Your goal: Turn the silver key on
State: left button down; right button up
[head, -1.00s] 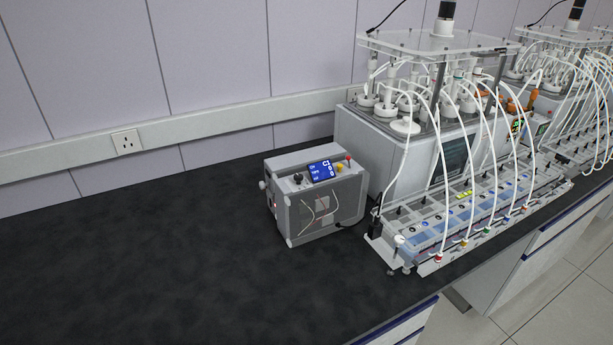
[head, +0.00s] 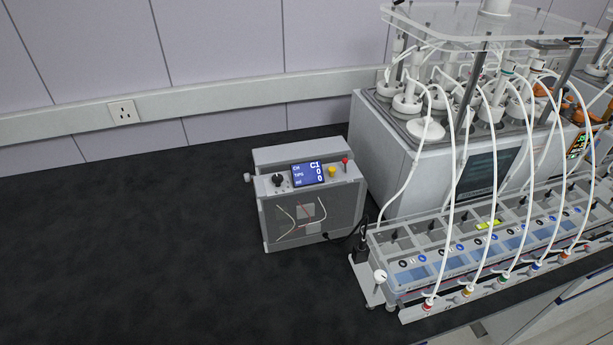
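I cannot clearly make out a silver key at this size. A grey control box (head: 354,205) stands on the dark bench in the middle of the head view. Its top panel has a black knob (head: 278,180), a lit blue display (head: 308,174), a yellow button (head: 332,172) and a red-tipped lever or switch (head: 345,163). A small pale round part (head: 249,178) sticks out from the box's left side. It is too small to tell what it is. Neither of my grippers is in view.
A large grey reactor unit (head: 372,135) with white tubes stands right of the box. A long tray of valves (head: 376,240) lies before it, near the bench's front edge. A wall socket (head: 123,112) is at the left. The bench (head: 130,240) left of the box is clear.

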aim_at(248, 178)
jog(key=k+j+z, duration=0.15)
jog(key=z, duration=0.25)
jog(key=k+z, duration=0.2)
jog(key=z, duration=0.2)
jog(key=k+j+z, duration=0.1)
jog(key=k+z, duration=0.15)
jog(key=z, duration=0.15)
